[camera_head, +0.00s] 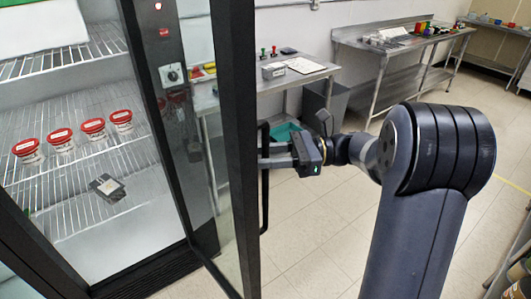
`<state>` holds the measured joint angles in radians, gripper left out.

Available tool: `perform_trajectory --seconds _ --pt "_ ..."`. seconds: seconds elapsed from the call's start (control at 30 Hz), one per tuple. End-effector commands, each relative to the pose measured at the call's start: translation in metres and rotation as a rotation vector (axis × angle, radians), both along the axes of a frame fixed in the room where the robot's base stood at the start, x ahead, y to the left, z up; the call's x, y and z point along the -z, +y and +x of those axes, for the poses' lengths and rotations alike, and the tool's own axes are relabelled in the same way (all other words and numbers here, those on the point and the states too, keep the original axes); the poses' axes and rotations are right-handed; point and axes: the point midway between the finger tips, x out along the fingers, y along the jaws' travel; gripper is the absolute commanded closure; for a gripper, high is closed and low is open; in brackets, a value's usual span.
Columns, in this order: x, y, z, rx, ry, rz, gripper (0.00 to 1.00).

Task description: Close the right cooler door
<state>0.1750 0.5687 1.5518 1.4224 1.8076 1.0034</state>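The right cooler door (236,120) is a glass pane in a black frame. It stands open and angled out from the cooler (90,270), seen at a steep slant. Its black upright bar handle (264,205) is on the right side of the frame. My gripper (272,155) reaches in from the right, with its grey fingers at the handle around mid-height. The fingers overlap the handle in the picture. I cannot tell whether they are closed on it or only beside it.
Wire shelves inside the cooler hold several red-lidded tubs (93,127) and a small grey item (107,187). A steel table (300,80) and a grey bin (326,100) stand behind the door. Another steel bench (395,50) is further back. Tiled floor (310,240) is clear below my arm.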

Motion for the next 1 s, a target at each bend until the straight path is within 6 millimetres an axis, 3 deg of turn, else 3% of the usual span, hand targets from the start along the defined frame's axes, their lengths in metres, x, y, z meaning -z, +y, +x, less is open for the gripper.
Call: perform_trajectory --seconds 0.4,0.83,1.0 --pt "0.0002 0.0096 -0.0011 0.001 0.0 0.0 0.65" --pt "0.0001 0.0094 -0.0011 0.001 0.0 0.0 1.0" --pt "0.0001 0.0094 -0.0011 0.001 0.0 0.0 1.0"
